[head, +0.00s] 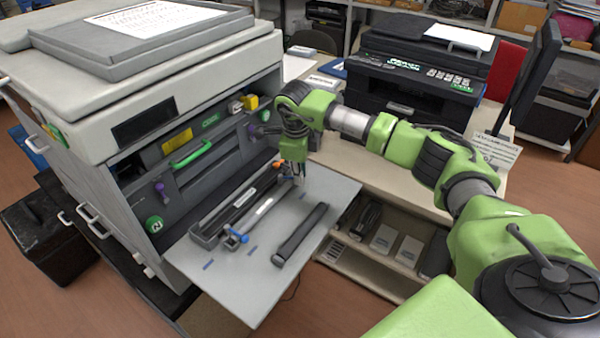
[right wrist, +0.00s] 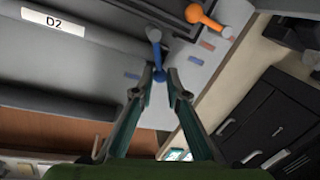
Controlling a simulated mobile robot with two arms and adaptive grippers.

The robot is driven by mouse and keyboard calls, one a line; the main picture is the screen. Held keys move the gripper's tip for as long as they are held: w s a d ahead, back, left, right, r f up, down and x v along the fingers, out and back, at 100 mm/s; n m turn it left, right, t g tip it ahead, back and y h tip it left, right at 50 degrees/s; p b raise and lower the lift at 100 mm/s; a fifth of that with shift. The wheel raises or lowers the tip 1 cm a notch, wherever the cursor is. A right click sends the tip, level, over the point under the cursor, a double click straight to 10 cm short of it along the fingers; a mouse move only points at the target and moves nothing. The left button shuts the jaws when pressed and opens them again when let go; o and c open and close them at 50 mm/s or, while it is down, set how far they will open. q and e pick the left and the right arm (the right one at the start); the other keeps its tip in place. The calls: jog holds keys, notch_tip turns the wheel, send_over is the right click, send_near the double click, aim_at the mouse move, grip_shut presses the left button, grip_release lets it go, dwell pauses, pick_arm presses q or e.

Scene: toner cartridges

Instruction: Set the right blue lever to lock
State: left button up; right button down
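The right blue lever (right wrist: 155,50) shows in the right wrist view beside the end of the toner unit marked D2 (right wrist: 60,22). Its round end (right wrist: 160,77) lies between my right gripper's fingertips (right wrist: 160,80). The tips are a small gap apart, and I cannot tell whether they touch the lever. In the head view my right gripper (head: 298,177) points down at the far right end of the cartridges and hides this lever. Another blue lever (head: 238,237) is at the near left end of the cartridges. My left gripper is not in view.
The opened printer door (head: 262,300) carries the long cartridges and a loose dark bar (head: 300,233). An orange lever (right wrist: 205,18) is close to the right gripper. The grey printer body (head: 80,190) stands left. A low shelf (head: 370,262) lies right of the door.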

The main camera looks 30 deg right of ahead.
dwell(0.3)
jog(key=m, duration=0.1)
jog(key=a+m, duration=0.1)
jog(key=shift+s+m+b, duration=0.3)
jog(key=shift+s+m, duration=0.1)
jog(key=shift+s+a+m+g+h, duration=0.15)
jog(key=shift+s+a+m+g, duration=0.15)
jog(key=shift+m, duration=0.55)
jog(key=shift+s+a+m+g+h, duration=0.15)
jog(key=shift+a+m, duration=0.25)
jog(key=shift+m, duration=0.45)
jog(key=shift+w, duration=0.1)
jog(key=c, duration=2)
grip_release()
jog(key=shift+r, duration=0.1)
